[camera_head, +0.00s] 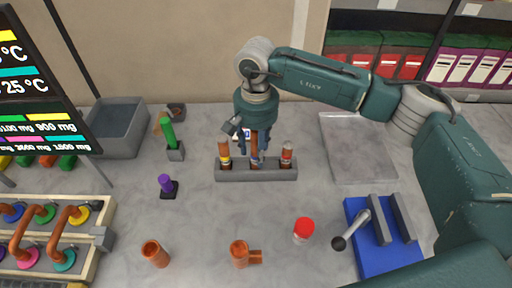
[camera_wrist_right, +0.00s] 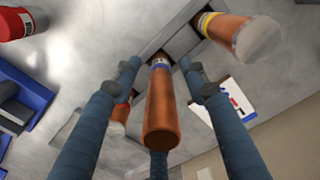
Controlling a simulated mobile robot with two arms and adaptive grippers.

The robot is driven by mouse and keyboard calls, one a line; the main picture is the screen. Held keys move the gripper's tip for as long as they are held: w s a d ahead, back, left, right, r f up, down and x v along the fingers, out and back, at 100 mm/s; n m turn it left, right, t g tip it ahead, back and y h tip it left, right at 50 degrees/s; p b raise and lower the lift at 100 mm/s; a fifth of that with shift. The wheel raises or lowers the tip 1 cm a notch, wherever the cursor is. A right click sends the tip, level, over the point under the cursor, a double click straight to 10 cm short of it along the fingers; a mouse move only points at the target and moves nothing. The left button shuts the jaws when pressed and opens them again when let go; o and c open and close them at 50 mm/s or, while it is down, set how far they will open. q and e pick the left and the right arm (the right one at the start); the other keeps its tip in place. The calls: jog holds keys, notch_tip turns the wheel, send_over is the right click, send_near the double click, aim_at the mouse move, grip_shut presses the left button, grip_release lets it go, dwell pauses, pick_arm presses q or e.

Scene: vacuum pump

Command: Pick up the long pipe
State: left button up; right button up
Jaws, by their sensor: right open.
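A grey rack (camera_head: 256,174) stands on the table and holds three upright copper pipes. The middle pipe (camera_wrist_right: 162,108), which looks like the long one, has a coloured band low down and stands in the middle slot. My right gripper (camera_head: 254,153) is above the rack, its fingers open around the middle pipe. In the right wrist view the fingers (camera_wrist_right: 160,85) are spread on both sides of the pipe, with visible gaps. In the head view the fingers partly hide this pipe. My left gripper is not in view.
The left pipe (camera_head: 224,150) and right pipe (camera_head: 287,155) stand close beside the fingers. A red-capped jar (camera_head: 303,231), copper fittings (camera_head: 155,254) and a blue vise (camera_head: 365,240) are in front. A grey tray (camera_head: 357,150) lies right, a grey bin (camera_head: 119,130) left.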

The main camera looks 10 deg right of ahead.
jog(key=shift+w+f, duration=0.1)
jog(key=shift+f, duration=0.15)
grip_shut()
jog(key=shift+r, duration=0.15)
